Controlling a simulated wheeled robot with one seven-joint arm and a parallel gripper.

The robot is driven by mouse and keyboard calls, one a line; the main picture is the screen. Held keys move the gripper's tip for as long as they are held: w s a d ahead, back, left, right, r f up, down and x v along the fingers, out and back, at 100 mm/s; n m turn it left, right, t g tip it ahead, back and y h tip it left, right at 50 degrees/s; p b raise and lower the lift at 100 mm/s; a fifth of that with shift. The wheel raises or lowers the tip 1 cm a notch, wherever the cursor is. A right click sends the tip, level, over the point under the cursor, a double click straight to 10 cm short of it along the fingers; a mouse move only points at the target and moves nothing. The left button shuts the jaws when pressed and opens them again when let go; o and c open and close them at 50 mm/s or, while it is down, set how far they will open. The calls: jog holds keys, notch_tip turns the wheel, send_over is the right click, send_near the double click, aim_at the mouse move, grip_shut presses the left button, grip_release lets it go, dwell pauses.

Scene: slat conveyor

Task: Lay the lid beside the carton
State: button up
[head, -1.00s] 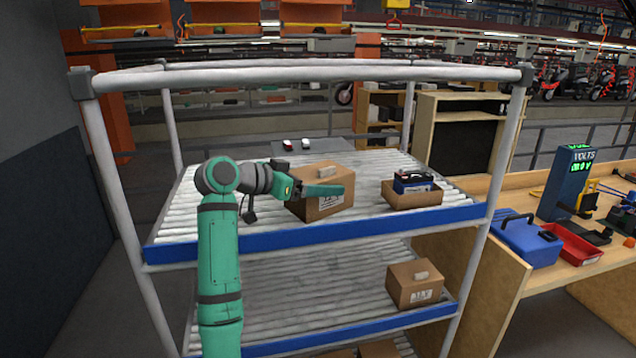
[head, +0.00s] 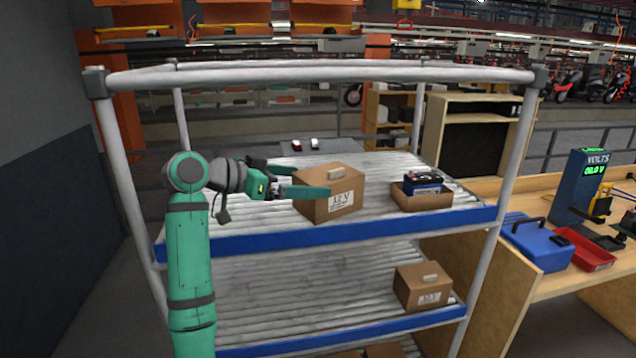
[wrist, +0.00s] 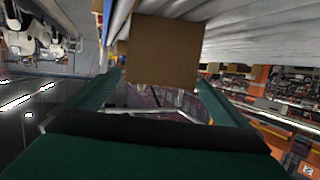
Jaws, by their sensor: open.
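A brown carton (head: 328,205) with a white 12 V label stands on the upper slat shelf. A flat brown lid with a pale block handle (head: 336,174) covers its top. My gripper (head: 308,180) is open and empty at the carton's left side. One green finger shows in front of the carton's upper left part and the other behind it. In the wrist view, the brown carton (wrist: 163,50) is ahead between the spread fingers. Whether a finger touches it, I cannot tell.
An open carton (head: 424,203) holding a blue-and-black battery (head: 423,184) stands to the right. Bare rollers lie between the two cartons. A blue rail (head: 330,232) edges the shelf front, and grey posts frame it. Another lidded carton (head: 421,291) is on the lower shelf.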

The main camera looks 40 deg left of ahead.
jog(key=shift+v, duration=2.1)
jog(key=shift+w+d, duration=0.1)
jog(key=shift+w, duration=0.05)
